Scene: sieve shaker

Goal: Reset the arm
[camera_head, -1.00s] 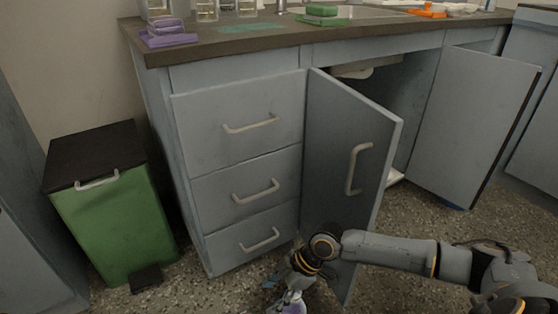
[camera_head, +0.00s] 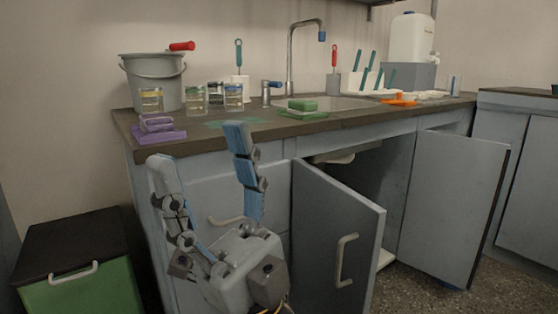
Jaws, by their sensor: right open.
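My right gripper (camera_head: 207,165) is raised in front of the drawer cabinet, its two blue-padded fingers pointing up and spread wide apart. It is empty. Its fingertips show near the height of the counter's front edge and hide part of the drawers. My left gripper is not in view.
The counter (camera_head: 340,122) holds a grey bucket (camera_head: 152,84), jars, purple sponges (camera_head: 158,132), a green sponge (camera_head: 303,104), a tap (camera_head: 291,60) and a white canister (camera_head: 411,40). The near cabinet door (camera_head: 330,235) and far door (camera_head: 455,200) stand open. A green bin (camera_head: 85,290) stands at left.

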